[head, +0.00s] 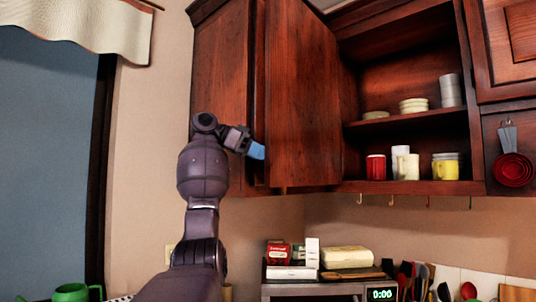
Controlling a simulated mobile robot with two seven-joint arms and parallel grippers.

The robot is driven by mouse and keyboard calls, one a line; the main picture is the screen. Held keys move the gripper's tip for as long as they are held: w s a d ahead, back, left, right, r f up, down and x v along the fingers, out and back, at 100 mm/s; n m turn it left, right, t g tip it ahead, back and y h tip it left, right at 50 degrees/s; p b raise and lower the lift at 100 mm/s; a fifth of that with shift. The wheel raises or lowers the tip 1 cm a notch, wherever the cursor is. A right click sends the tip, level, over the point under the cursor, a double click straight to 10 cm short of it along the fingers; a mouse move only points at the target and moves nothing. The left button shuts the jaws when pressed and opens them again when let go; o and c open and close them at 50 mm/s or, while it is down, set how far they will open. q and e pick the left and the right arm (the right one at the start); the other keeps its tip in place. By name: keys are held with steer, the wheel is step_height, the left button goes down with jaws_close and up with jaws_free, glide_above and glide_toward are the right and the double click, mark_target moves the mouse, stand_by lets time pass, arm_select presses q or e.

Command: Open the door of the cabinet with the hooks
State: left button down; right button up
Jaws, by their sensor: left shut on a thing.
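The wooden cabinet (407,187) on the wall has several small hooks (391,200) along its underside. Its door (302,95) stands open, swung out to the left, and the shelves inside show. My left gripper (257,151), with blue fingertips, is shut at the left, free edge of this door. The fingertips are partly hidden there, and I cannot make out a handle. My right gripper is not in view.
The open cabinet holds cups (445,166), a red can (376,167) and stacked bowls (413,105). Below are a microwave (315,289) with boxes on top and several utensils. Red measuring cups (513,170) hang at the right. A window (45,170) is at the left.

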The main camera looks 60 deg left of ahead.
arm_select(q)
steer(key=shift+s+r, duration=0.1)
steer(key=shift+r, duration=0.35)
steer(key=c, duration=1.3)
jaws_free()
steer(key=shift+o, duration=0.6)
steer(key=shift+w, duration=0.4)
steer(key=shift+s, duration=0.1)
steer(key=v, duration=1)
steer(key=shift+a+f, duration=0.15)
steer(key=shift+f, duration=0.1)
